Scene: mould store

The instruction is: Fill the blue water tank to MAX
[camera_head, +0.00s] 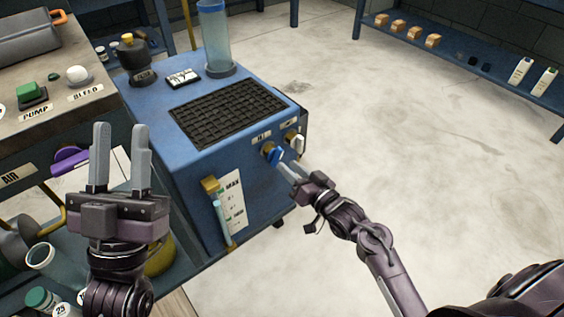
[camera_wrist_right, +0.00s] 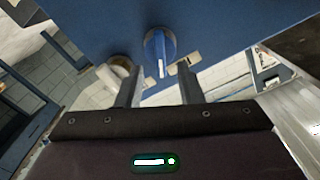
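The blue water tank (camera_head: 190,160) is a box-shaped unit with a black grate (camera_head: 228,112) on top. Its front has a sight tube (camera_head: 221,218) beside a white scale label (camera_head: 232,200) reading MAX near its top; I cannot read the water level. A blue knob (camera_head: 272,153) and a pale-handled knob (camera_head: 297,143) are on the front, toward the right. My right gripper (camera_head: 288,173) is open at the blue knob. In the right wrist view the blue knob (camera_wrist_right: 160,53) shows between and just beyond the fingertips; contact is unclear. My left gripper (camera_head: 121,130) is open, empty, pointing up.
A clear cylinder (camera_head: 215,45) stands on the tank's back. A bench (camera_head: 60,115) with a green PUMP button (camera_head: 30,91) and white BLEED knob (camera_head: 77,75) is left. A shelf (camera_head: 470,72) with bottles and small boxes is at back right. The floor (camera_head: 400,150) between is clear.

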